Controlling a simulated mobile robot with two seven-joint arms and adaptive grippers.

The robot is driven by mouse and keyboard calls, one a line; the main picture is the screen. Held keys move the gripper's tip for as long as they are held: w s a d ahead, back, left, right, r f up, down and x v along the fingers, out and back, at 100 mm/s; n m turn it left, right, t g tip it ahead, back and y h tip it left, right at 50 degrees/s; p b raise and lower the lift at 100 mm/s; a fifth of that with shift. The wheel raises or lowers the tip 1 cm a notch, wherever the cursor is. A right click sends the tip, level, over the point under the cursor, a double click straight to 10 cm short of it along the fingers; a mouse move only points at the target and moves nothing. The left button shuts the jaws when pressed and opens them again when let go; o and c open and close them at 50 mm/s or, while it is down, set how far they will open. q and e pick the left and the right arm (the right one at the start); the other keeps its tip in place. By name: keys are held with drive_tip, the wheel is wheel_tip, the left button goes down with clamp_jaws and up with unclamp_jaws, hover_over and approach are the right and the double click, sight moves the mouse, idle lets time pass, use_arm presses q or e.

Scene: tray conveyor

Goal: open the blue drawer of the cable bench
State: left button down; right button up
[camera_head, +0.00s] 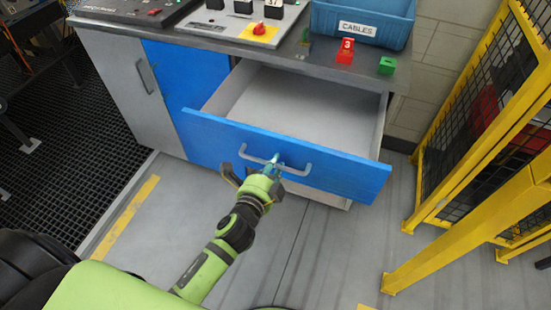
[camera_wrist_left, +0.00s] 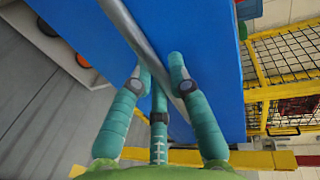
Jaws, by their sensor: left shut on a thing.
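The blue drawer (camera_head: 345,173) of the cable bench (camera_head: 320,66) stands pulled out, and its grey inside looks empty. A grey bar handle (camera_head: 303,168) runs across its blue front. My left gripper (camera_head: 272,163) is at the middle of the handle and shut on it. In the left wrist view its teal fingers (camera_wrist_left: 160,85) are around the grey handle bar (camera_wrist_left: 135,35), close to the blue drawer front (camera_wrist_left: 85,25). My right gripper is not in view.
On the bench top are a blue bin (camera_head: 362,22) labelled CABLES, a red block (camera_head: 345,52), a green block (camera_head: 387,66) and a control panel (camera_head: 235,22). A yellow fence (camera_head: 435,190) stands at the right. Grey floor in front of the drawer is clear.

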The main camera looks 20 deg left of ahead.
use_arm(q)
drive_tip(key=shift+s, duration=0.4)
drive_tip(key=c, duration=1.4)
unclamp_jaws()
drive_tip(key=v, duration=1.2)
